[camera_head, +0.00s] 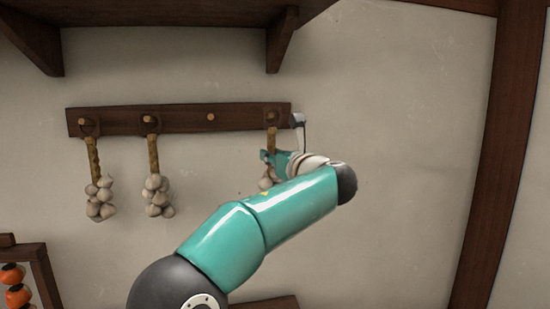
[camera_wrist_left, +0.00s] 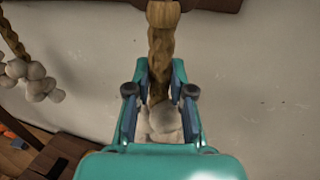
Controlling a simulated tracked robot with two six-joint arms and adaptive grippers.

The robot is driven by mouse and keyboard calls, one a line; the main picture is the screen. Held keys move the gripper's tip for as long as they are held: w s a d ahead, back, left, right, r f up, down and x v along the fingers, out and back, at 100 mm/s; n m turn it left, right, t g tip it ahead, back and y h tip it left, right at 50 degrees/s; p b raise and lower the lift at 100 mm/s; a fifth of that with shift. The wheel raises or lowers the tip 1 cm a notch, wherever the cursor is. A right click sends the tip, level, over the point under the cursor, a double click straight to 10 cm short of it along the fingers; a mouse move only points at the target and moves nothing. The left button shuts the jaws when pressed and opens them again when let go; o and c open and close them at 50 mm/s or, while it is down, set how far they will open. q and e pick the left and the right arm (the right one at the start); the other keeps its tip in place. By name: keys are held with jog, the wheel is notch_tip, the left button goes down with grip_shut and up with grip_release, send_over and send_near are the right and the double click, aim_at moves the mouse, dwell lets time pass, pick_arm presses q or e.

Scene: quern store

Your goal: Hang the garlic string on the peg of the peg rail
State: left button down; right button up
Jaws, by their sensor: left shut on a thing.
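The dark wooden peg rail (camera_head: 180,118) is on the wall with several pegs. A garlic string (camera_head: 272,140) with a tan plaited stem hangs upright below the rightmost peg (camera_head: 271,115). Its top loop appears to be around that peg, but I cannot tell for sure. My left gripper (camera_head: 273,157) is shut on this string, just above its bulbs. In the left wrist view my left gripper (camera_wrist_left: 160,95) has its fingers on either side of the plait (camera_wrist_left: 160,50), with white bulbs below. My arm hides part of the bulbs in the head view. My right gripper is not in view.
Two other garlic strings hang on the left pegs, one far left (camera_head: 98,190) and one beside it (camera_head: 155,185). The third peg (camera_head: 210,117) is bare. A bracketed shelf (camera_head: 170,15) overhangs the rail. A dark post (camera_head: 505,150) stands right.

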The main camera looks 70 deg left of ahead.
pick_arm(q)
jog(key=shift+a, duration=1.1)
jog(key=shift+w+a+f, duration=0.15)
jog(key=shift+a+f, duration=0.2)
jog(key=shift+a, duration=0.2)
jog(key=c, duration=0.9)
grip_release()
jog(key=shift+c, duration=0.2)
